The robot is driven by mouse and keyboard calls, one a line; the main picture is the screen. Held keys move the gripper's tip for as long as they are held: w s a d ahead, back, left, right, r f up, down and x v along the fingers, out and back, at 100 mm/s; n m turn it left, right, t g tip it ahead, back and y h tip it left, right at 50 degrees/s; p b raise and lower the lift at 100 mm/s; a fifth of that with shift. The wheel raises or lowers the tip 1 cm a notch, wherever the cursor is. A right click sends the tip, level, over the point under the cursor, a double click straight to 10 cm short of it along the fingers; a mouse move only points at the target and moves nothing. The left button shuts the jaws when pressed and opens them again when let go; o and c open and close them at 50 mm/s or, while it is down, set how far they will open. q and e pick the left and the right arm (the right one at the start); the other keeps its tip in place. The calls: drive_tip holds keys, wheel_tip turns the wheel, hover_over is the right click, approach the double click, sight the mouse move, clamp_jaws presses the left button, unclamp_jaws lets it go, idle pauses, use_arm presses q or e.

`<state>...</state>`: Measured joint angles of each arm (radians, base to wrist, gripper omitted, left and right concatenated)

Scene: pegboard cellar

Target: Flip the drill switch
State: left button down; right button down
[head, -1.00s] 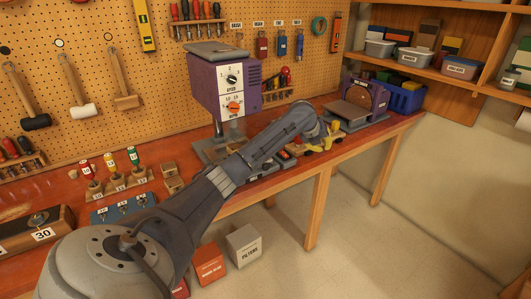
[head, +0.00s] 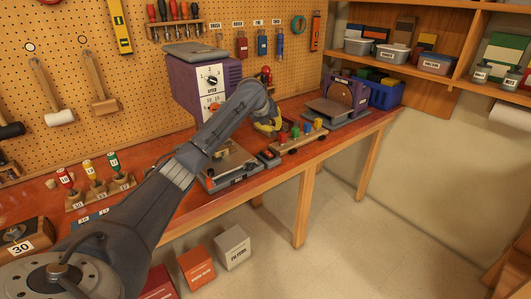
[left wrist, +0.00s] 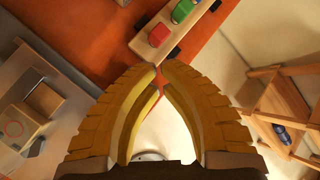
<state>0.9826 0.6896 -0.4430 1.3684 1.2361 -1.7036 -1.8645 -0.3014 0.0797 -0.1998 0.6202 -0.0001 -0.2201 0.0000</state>
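The drill press (head: 190,85) has a purple body and a pale front panel with a speed dial (head: 212,81). Below the dial a small orange-red knob (head: 214,106) shows, its lower part covered by my left arm. My left gripper (head: 270,125) has yellow fingers and hangs right of the drill head, above the bench. In the left wrist view the fingertips of my left gripper (left wrist: 158,66) come together with nothing between them. The drill's base (left wrist: 20,85) shows at the left edge there. My right gripper is not in view.
A purple sander (head: 340,100) and a blue bin (head: 386,94) stand farther right. Labelled boxes (head: 232,247) are on the floor.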

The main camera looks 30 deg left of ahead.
sight(270, 150)
use_arm(q)
drive_tip(key=shift+f, duration=0.1)
drive_tip(key=shift+w+a+f, duration=0.1)
drive_tip(key=shift+a+f, duration=0.15)
drive_tip(key=shift+f, duration=1.15)
drive_tip(key=shift+w+a+f, duration=0.1)
drive_tip(key=shift+a+f, duration=0.1)
drive_tip(key=shift+f, duration=1.25)
drive_tip(key=shift+w+a+f, duration=0.1)
drive_tip(key=shift+a+f, duration=0.15)
drive_tip(key=shift+f, duration=1.15)
drive_tip(key=shift+f, duration=0.25)
drive_tip(key=shift+a+f, duration=0.1)
drive_tip(key=shift+f, duration=0.1)
drive_tip(key=shift+f, duration=0.35)
drive_tip(key=shift+r, duration=0.25)
drive_tip(key=shift+r, duration=0.55)
drive_tip(key=shift+r, duration=0.1)
drive_tip(key=shift+s+d+r, duration=0.1)
drive_tip(key=shift+d+r, duration=0.05)
drive_tip(key=shift+r, duration=0.65)
drive_tip(key=shift+s+d+r, duration=0.1)
drive_tip(key=shift+d+r, duration=0.1)
drive_tip(key=shift+r, duration=0.6)
drive_tip(key=shift+d+r, duration=0.15)
drive_tip(key=shift+r, duration=0.65)
